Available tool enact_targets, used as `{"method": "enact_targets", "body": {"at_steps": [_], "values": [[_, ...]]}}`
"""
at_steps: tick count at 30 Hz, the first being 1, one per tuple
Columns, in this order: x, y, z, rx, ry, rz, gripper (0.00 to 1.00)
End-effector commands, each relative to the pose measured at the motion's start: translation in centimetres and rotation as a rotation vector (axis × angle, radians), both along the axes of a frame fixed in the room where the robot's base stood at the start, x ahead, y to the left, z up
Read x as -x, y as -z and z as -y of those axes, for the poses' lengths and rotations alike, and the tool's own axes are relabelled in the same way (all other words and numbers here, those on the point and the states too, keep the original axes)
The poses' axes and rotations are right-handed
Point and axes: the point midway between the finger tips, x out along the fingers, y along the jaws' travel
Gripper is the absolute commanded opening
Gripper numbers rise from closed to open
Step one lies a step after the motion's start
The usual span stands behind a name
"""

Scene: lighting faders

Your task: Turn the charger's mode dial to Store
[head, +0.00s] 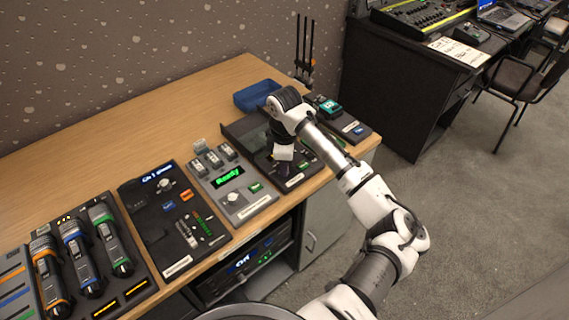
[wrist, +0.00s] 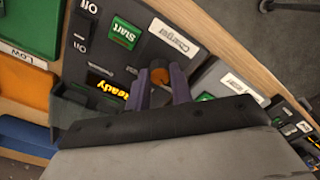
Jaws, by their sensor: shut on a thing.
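The charger (head: 296,181) is a dark panel near the table's front edge, partly hidden by my arm in the head view. In the wrist view the charger (wrist: 125,58) shows a "Charger" label (wrist: 173,38), a green Start button (wrist: 124,33) and a lit "Ready" display (wrist: 108,84). My gripper (wrist: 160,80) is shut on the mode dial (wrist: 160,73), a small orange-brown knob between the two fingertips. The dial's pointer and mode markings are hidden, so its setting cannot be told. In the head view my gripper (head: 283,169) points down at the charger.
A grey unit with a green "Ready" display (head: 228,177) stands left of the charger. A unit with a teal part (head: 329,107) stands to its right. A blue tray (head: 256,95) and a black upright stand (head: 304,50) are behind. The table's back left is clear.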

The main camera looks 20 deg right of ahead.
Motion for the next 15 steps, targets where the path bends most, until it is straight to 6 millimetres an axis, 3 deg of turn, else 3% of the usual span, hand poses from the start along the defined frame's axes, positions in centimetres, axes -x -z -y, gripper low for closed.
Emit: {"method": "enact_targets", "body": {"at_steps": [12,13,15], "values": [[0.0,-0.06,0.01,0.0,-0.008,0.001,0.0],[0.0,-0.06,0.01,0.0,-0.008,0.001,0.25],[-0.01,-0.05,0.0,0.0,-0.008,0.001,0.34]]}}
